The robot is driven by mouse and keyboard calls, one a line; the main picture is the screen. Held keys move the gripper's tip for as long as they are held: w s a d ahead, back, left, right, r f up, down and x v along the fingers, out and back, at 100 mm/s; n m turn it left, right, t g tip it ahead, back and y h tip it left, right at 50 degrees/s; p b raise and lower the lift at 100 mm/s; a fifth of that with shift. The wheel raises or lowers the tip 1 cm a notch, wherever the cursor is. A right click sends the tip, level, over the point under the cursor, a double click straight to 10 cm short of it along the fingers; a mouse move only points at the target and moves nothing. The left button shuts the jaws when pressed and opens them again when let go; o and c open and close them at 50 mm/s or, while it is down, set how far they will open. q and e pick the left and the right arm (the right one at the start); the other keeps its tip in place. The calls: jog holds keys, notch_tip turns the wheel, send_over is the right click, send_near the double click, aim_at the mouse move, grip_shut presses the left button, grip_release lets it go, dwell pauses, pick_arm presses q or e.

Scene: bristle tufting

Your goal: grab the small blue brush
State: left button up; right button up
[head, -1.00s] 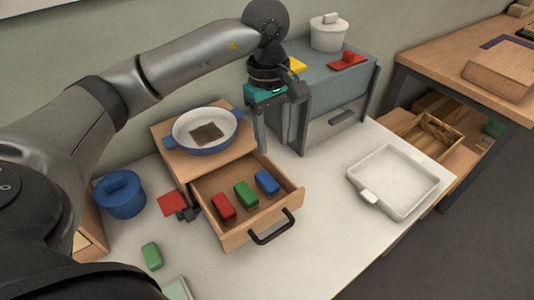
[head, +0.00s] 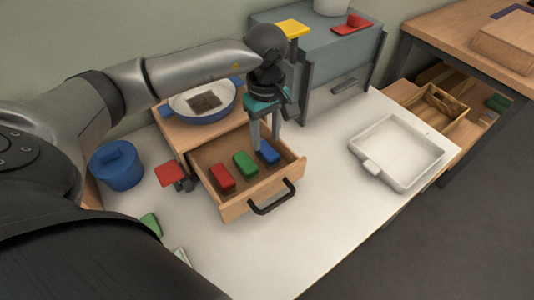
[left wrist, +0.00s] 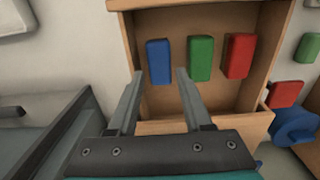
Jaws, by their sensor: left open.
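The small blue brush (head: 269,155) is block-shaped and lies in the open wooden drawer (head: 236,213), at the right end of a row beside a green block (head: 245,164) and a red block (head: 223,177). My left gripper (head: 265,146) is open and empty, pointing down over the blue brush. In the head view its fingers partly cover the brush. In the left wrist view the brush (left wrist: 158,61) shows just ahead of the gap between the two fingertips (left wrist: 158,73). I cannot tell the exact height between fingertips and brush. My right gripper is not in view.
The drawer has raised walls and a black handle (head: 272,198). A blue-rimmed pan (head: 205,103) sits on the cabinet behind it. A grey cabinet (head: 325,65) stands behind right. A white tray (head: 397,151) lies right, with clear white tabletop between. A blue pot (head: 117,166) stands left.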

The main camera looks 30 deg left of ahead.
aim_at(267, 150)
pick_arm(q)
notch_tip(267, 150, down, 4)
jog(key=shift+d+r, duration=0.1)
jog(key=shift+d, duration=0.05)
jog(key=shift+c, duration=0.3)
grip_shut()
